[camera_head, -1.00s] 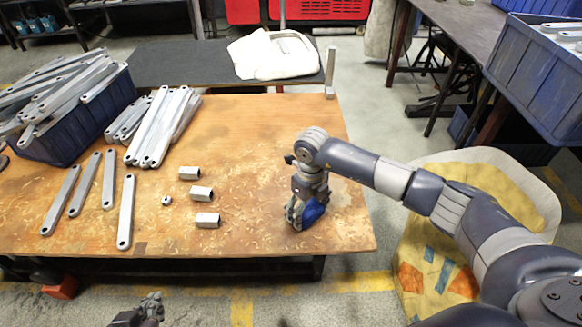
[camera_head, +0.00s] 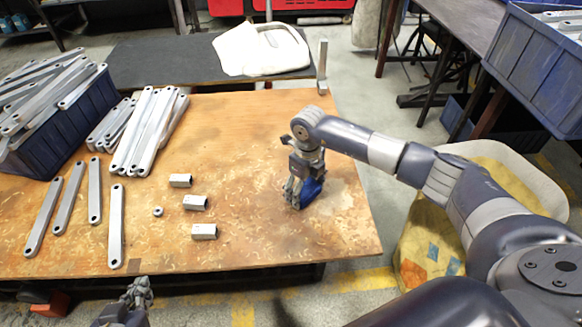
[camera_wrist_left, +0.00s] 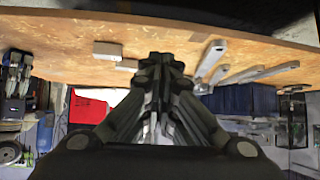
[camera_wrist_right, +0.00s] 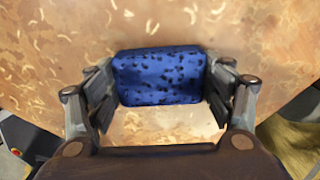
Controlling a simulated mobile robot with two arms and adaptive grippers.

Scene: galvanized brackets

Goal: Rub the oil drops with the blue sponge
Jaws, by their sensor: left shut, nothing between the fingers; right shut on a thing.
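The blue sponge (camera_head: 310,190) is at the right part of the wooden table (camera_head: 250,130), low over or on the board. My right gripper (camera_head: 298,192) is shut on it from above. In the right wrist view the sponge (camera_wrist_right: 160,76) sits between both fingers, its face covered in dark pores. I cannot make out oil drops for certain; a paler patch of board (camera_head: 340,195) lies right of the sponge. My left gripper (camera_head: 138,290) is shut and empty, in front of the table's near edge. Its closed fingers also show in the left wrist view (camera_wrist_left: 160,85).
Three short square tubes (camera_head: 195,202) and a small nut (camera_head: 157,212) lie mid-table. Long metal bars (camera_head: 116,225) lie on the left, beside a blue crate (camera_head: 60,130) full of bars. A metal post (camera_head: 322,65) stands at the back right corner. Wood shavings dot the board.

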